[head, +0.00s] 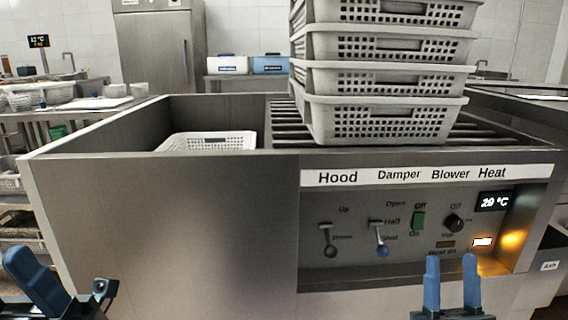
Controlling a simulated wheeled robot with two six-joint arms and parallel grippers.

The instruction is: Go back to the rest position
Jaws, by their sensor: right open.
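My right gripper (452,284) shows at the bottom right, in front of the control panel of a steel machine (165,230). Its two blue fingers stand apart and hold nothing. My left gripper (50,285) is at the bottom left corner, partly cut off by the frame, to the left of the machine's front. One blue finger shows clearly, and its jaw opening cannot be made out.
A stack of several grey perforated baskets (385,120) stands on the machine's slatted top. A white perforated basket (210,141) sits in the left bay. The panel has levers, a green switch (418,220), a knob (453,223) and a lit indicator (482,242).

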